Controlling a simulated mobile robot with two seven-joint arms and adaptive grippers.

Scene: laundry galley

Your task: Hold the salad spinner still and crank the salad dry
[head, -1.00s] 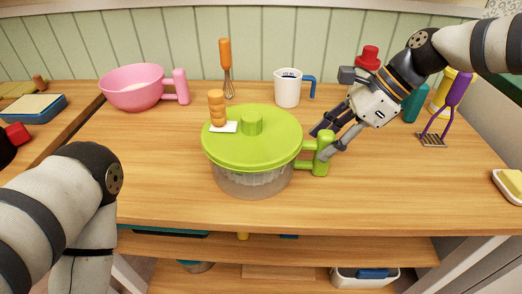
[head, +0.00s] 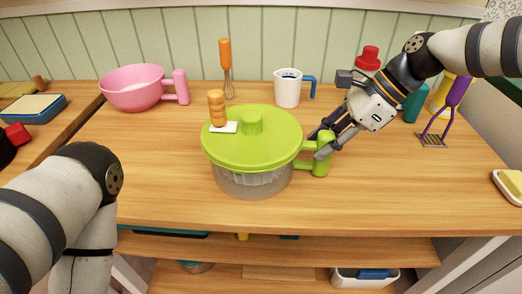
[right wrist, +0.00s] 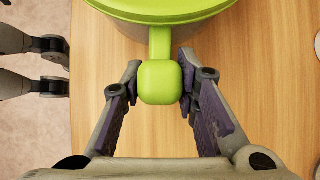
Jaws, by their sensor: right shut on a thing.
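The salad spinner stands upright on the wooden counter, with a green lid (head: 225,150), a clear bowl (head: 252,184) and an orange crank knob (head: 216,106) on the lid's far left. Its green side handle (head: 321,160) sticks out to the right. My right gripper (head: 322,142) is at this handle, and in the right wrist view its fingers stand on both sides of the handle (right wrist: 159,82), shut on it. My left arm (head: 85,175) is at the lower left, and its gripper is out of the head view. Pale contents show dimly through the bowl.
A pink bowl (head: 135,96), a whisk (head: 227,75) and a white measuring cup (head: 288,90) stand behind the spinner. A purple masher (head: 450,100) and a butter dish (head: 509,185) are at the right. The counter in front of the spinner is clear.

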